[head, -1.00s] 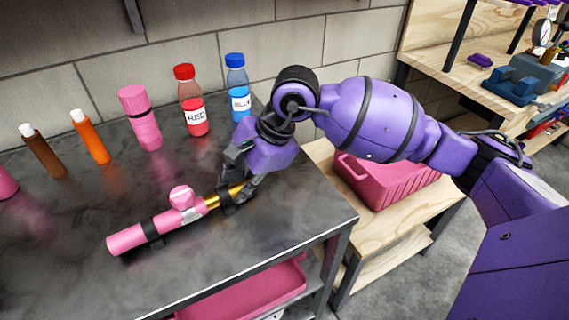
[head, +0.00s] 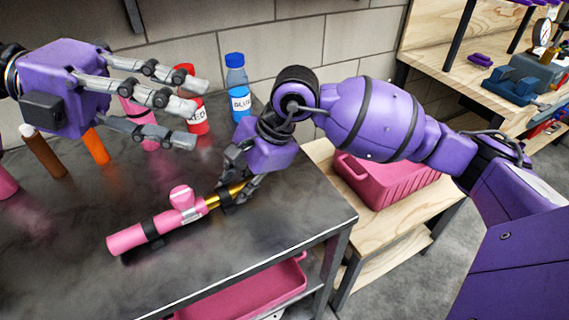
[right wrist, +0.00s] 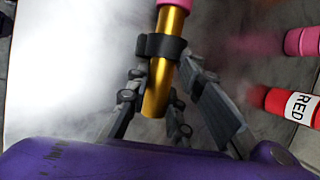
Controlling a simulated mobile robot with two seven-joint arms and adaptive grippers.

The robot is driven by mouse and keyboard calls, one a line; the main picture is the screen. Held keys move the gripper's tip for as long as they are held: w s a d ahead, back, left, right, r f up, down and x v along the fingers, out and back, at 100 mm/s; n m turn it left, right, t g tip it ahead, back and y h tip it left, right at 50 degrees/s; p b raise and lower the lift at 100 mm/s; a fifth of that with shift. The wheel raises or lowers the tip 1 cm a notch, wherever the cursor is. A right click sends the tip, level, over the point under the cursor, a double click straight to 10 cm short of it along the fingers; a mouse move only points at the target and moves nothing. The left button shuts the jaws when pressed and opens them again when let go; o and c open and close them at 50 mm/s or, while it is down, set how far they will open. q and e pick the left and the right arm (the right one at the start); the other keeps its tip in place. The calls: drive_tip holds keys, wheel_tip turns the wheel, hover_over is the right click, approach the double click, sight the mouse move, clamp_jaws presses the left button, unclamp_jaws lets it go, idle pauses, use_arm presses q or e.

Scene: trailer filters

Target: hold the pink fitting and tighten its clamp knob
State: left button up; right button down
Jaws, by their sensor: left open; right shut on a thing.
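The pink fitting (head: 135,240) lies roughly level, low over the dark tabletop, with black bands and a gold tube at its right end. Its round pink knob (head: 181,197) stands up near the middle. My right gripper (head: 230,195) is shut on the fitting's gold tube; its fingers hide part of the tube. The right wrist view shows the gold tube (right wrist: 160,85) between the fingers, with a black band around it. My left gripper (head: 193,112) is open and empty, up and left of the knob, in front of the bottles. I cannot tell whether the fitting touches the table.
Behind stand a blue bottle (head: 238,90), a red bottle (head: 197,122), a pink bottle (head: 138,112), and orange (head: 97,147) and brown (head: 42,152) tubes. The left hand partly covers several. A pink crate (head: 390,180) sits right, on a wooden bench. The table's front is clear.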

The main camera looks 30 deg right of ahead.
use_arm(q)
wheel_tip(320, 180, down, 5)
drive_tip(key=d+t+y, duration=0.1)
drive_tip(key=t+y, duration=0.1)
drive_tip(key=y, duration=0.3)
use_arm(e)
drive_tip(key=shift+w+r, duration=0.1)
use_arm(q)
drive_tip(key=n+t+y, duration=0.2)
drive_tip(key=t+y, duration=0.3)
drive_tip(key=y, duration=0.2)
hover_over(175, 194)
drive_tip(key=f, duration=0.2)
wheel_tip(175, 194, down, 12)
drive_tip(key=shift+r, duration=0.2)
drive_tip(key=shift+d, duration=0.1)
drive_tip(key=c, duration=1)
